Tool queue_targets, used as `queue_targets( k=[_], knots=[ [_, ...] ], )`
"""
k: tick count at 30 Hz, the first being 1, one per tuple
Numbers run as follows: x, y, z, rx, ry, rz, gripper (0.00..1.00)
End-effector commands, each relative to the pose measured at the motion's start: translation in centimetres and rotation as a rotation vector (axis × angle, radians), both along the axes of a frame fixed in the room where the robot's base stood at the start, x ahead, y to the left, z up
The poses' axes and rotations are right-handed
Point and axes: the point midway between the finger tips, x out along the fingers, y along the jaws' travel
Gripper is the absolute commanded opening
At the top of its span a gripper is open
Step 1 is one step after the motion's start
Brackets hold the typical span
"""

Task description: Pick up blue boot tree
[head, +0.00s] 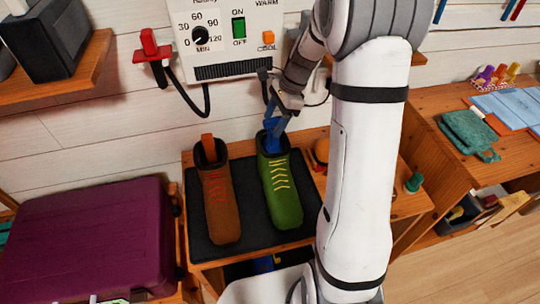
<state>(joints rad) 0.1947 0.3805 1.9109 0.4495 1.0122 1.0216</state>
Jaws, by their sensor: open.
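The blue boot tree (270,146) stands in the opening of the green boot (281,193), with only its upper part showing. My gripper (277,122) is at the top of the blue boot tree, pointing down. Its fingers are open and very close to the boot tree's top. I cannot tell whether they touch it or are around it.
Both boots rest on a black mat (194,226) on a wooden stand. A white control box (228,40) hangs on the wall behind. A purple case (88,236) is at left. A wooden desk (440,100) with a green cloth (467,131) is at right.

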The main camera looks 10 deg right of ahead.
Motion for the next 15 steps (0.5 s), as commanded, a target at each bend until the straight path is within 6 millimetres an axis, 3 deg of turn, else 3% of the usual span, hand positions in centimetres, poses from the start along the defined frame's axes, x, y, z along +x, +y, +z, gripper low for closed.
queue_targets(
  k=[6, 15],
  knots=[
    [-0.3, 1.2, -2.6, 0.000, 0.000, 0.002, 0.62],
    [-0.3, 1.3, -2.8, -0.001, -0.002, 0.002, 0.59]
  ],
)
